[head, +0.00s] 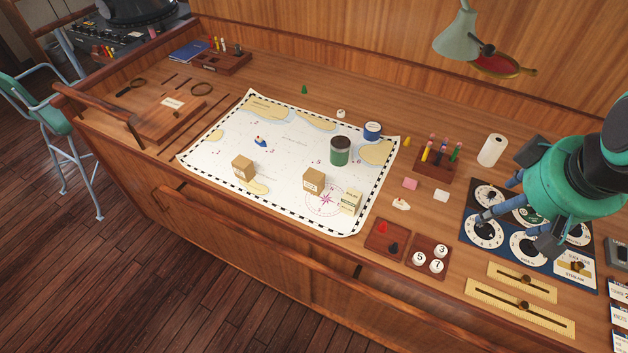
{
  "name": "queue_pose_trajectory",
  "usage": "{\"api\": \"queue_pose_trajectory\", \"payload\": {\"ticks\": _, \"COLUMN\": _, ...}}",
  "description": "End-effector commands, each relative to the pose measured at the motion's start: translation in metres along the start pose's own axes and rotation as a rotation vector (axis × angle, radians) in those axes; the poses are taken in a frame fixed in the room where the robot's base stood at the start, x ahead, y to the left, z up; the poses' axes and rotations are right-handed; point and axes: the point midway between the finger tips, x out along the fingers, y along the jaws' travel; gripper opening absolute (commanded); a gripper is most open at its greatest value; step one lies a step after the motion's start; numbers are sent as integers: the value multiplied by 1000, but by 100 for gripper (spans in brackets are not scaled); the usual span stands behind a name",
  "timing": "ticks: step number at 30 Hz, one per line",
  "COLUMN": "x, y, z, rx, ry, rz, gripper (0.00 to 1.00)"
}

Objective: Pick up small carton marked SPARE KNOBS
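Three small cartons stand on the white sea chart (215,150). A brown carton (242,169) is at the left, another brown carton (313,183) is right of the middle, and a paler cream carton (350,203) stands beside it near the compass rose. Each has small print or a label, too small to read, so I cannot tell which is marked SPARE KNOBS. My gripper (516,232) is above the dark dial board at the right, fingers spread and nothing between them. It is well to the right of all the cartons.
A lamp (457,35) overhangs the back.

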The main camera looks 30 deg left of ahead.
Motion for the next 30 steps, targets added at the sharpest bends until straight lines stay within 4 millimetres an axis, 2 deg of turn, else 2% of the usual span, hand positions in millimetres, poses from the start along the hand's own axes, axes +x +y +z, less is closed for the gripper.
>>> {"api": "queue_pose_trajectory", "payload": {"ticks": 1, "x": 4, "y": -1, "z": -15, "rx": -65, "ry": -9, "rz": -14, "gripper": 69}}
{"api": "queue_pose_trajectory", "payload": {"ticks": 8, "x": 26, "y": -12, "z": -76, "rx": -382, "ry": -31, "rz": -68, "gripper": 69}}
{"api": "queue_pose_trajectory", "payload": {"ticks": 17, "x": 66, "y": -41, "z": -151, "rx": -795, "ry": -45, "rz": -143, "gripper": 69}}
{"api": "queue_pose_trajectory", "payload": {"ticks": 23, "x": 99, "y": -71, "z": -198, "rx": -1071, "ry": -46, "rz": -197, "gripper": 69}}
{"api": "queue_pose_trajectory", "payload": {"ticks": 30, "x": 144, "y": -119, "z": -246, "rx": -1403, "ry": -35, "rz": -266, "gripper": 69}}
